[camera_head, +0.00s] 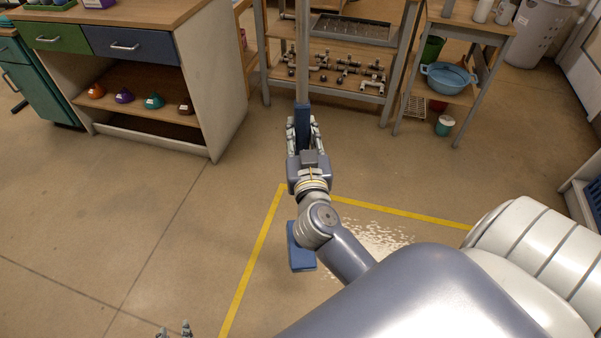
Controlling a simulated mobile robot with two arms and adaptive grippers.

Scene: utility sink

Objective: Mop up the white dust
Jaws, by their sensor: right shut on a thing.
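White dust (378,238) lies scattered on the floor inside a yellow tape outline (262,240), partly hidden by my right arm. My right gripper (303,130) is shut on the mop (302,58). The mop's long pale pole rises from a blue grip between the fingers to the top edge. A flat blue piece (298,250), seemingly the mop head, shows below my wrist at the left of the dust. The join between pole and head is hidden by my arm. Only the fingertips of my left gripper (175,331) show at the bottom edge; they are apart with nothing visible between them.
A metal shelf of pipe fittings (335,73) stands at the back. A side table (467,98) with a blue basin (447,77) is at the right back. The floor at left is clear.

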